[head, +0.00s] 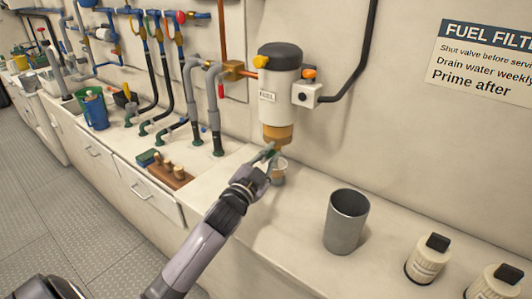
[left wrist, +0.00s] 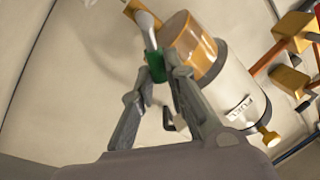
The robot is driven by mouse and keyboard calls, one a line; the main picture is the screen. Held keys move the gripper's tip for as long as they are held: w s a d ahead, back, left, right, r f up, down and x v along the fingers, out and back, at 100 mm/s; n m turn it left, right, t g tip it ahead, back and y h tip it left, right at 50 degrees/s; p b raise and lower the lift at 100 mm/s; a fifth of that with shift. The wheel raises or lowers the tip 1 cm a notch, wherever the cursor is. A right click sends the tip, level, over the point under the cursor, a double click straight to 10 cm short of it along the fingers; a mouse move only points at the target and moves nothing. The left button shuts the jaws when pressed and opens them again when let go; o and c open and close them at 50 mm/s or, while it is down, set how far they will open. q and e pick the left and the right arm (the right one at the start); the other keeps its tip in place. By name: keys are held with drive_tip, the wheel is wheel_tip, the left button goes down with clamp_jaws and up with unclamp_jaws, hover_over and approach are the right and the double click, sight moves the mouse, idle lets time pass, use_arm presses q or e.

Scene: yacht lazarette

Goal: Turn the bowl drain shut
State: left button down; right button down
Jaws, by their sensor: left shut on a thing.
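The fuel filter (head: 281,85) hangs on the wall, with a white body, black top and amber bowl (head: 278,132) at its lower end. The bowl also shows in the left wrist view (left wrist: 195,45). My left gripper (head: 268,157) is just under the bowl. In the left wrist view, my left gripper (left wrist: 160,70) is shut on the green bowl drain handle (left wrist: 155,68), beside the bowl. A pale rounded piece (left wrist: 148,32) sticks out above the green part. The drain's exact angle is hard to tell. My right gripper is not in view.
A grey metal cup (head: 346,222) and white bottles (head: 426,260) stand on the counter to the right. A brown block with pegs (head: 168,176) lies to the left. Hoses (head: 205,110) rise behind.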

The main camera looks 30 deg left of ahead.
use_arm(q)
drive_tip(key=shift+d+f+m+t+h+b, duration=0.15)
drive_tip(key=shift+d+f+m+h+b, duration=0.4)
drive_tip(key=shift+m, duration=1.6)
drive_tip(key=shift+d+f+m+t+h+b, duration=0.2)
drive_tip(key=shift+f+m+h+b, duration=0.6)
drive_tip(key=shift+m, duration=1.4)
drive_tip(key=shift+d+f+m+t+h+b, duration=0.15)
drive_tip(key=shift+d+f+m+b, duration=0.25)
drive_tip(key=shift+f+m, duration=1.2)
drive_tip(key=shift+a+r+m, duration=0.1)
drive_tip(key=shift+r+m, duration=0.4)
drive_tip(key=shift+m, duration=0.25)
drive_tip(key=c, duration=1.6)
unclamp_jaws()
drive_tip(key=shift+r, duration=0.1)
drive_tip(key=shift+s, duration=0.1)
drive_tip(key=v, duration=1.2)
drive_tip(key=shift+a, duration=0.1)
